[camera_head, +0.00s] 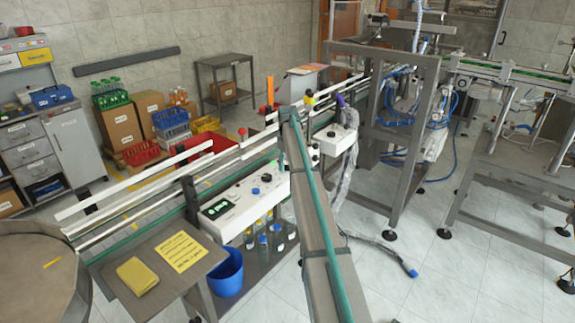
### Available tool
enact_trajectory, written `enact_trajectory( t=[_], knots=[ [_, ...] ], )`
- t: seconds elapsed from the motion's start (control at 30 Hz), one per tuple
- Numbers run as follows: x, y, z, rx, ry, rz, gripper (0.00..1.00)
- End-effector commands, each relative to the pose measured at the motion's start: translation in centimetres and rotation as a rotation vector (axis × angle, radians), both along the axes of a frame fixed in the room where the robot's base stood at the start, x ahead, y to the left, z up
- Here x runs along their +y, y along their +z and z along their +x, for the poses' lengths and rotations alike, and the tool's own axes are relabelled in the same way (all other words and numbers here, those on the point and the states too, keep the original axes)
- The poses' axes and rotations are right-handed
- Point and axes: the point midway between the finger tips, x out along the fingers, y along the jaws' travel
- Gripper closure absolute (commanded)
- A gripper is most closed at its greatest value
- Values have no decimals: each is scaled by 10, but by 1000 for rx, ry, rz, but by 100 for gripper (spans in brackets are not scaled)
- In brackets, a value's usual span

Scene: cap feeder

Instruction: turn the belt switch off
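A white control box (238,207) runs along the side of the conveyor at the centre left. It has a dark display with green characters (217,209), a blue knob (256,191) and other small controls. A second, smaller white box (335,140) with a small red button stands farther right, beside the conveyor. Which control is the belt switch, and its setting, I cannot tell at this size. My gripper is not in view.
A long grey beam with a green strip (322,225) crosses the centre foreground. A small table holds a yellow cloth (137,275) and a yellow sheet (180,251). A blue bucket (226,271) and several bottles stand under the box. Floor at right front is mostly clear, with a hose.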

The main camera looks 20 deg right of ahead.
Motion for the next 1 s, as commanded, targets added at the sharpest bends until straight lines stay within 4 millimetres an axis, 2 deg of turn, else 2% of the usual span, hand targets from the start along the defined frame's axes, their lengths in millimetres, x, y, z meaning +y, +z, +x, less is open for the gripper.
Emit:
enact_trajectory(
  t=[0.27,0.43,0.57,0.8,1.0],
  knots=[
    [0,1,0,0,-1,0,39],
    [0,12,1,-1,-1,-1,39],
    [0,32,1,-1,-1,-1,39],
    [0,79,1,-2,-1,0,39],
    [0,108,1,-1,-1,-1,39]
  ],
)
